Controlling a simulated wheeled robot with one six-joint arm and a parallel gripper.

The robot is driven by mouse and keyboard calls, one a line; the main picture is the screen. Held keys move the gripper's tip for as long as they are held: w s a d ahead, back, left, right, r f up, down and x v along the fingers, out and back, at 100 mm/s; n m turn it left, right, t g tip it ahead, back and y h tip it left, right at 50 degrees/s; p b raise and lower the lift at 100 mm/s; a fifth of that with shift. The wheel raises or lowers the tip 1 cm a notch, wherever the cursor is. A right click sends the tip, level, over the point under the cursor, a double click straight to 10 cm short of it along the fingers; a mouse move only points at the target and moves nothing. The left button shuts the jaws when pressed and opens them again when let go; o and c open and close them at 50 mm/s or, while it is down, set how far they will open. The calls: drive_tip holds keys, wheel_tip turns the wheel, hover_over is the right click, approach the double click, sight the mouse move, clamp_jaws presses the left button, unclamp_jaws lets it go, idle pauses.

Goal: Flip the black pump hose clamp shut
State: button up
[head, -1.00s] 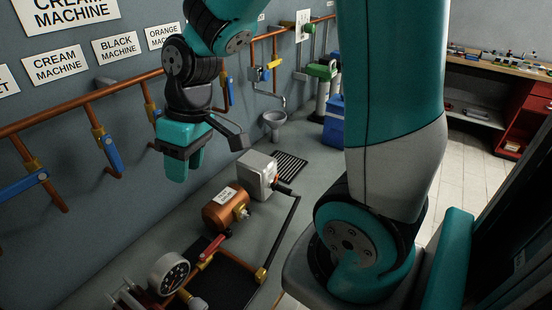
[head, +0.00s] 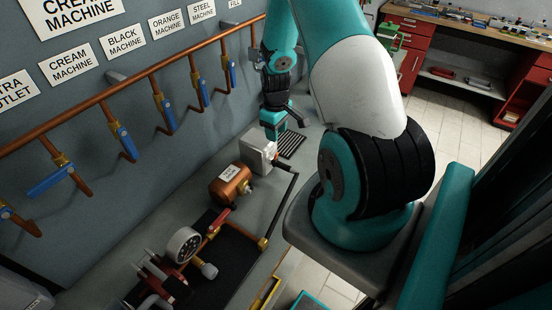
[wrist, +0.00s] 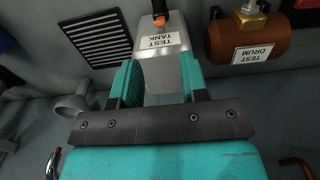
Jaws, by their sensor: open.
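My gripper (head: 283,127) is open and empty in the head view, just behind the silver test tank (head: 258,154). In the wrist view the fingers of my gripper (wrist: 168,80) stand apart, with the test tank (wrist: 163,62) showing between and beyond them. I cannot tell how far above the tank they are. A black hose or pipe (head: 282,212) runs from the tank to a brass fitting (head: 262,243) by the pump's black base (head: 235,250). An orange and black part (wrist: 161,20) sits at the tank's edge. I cannot make out the hose clamp for certain.
A copper test drum (head: 230,187) stands beside the tank. A gauge (head: 183,244) and red-handled parts are nearer. A copper pipe (head: 150,72) with several blue-handled valves runs along the wall. A red cabinet (head: 410,45) stands at the back.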

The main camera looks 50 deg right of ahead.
sight(276, 157)
wheel_tip(276, 157, down, 10)
drive_tip(key=b, duration=0.5)
drive_tip(key=shift+r+b, duration=0.1)
drive_tip(key=shift+b, duration=0.2)
clamp_jaws()
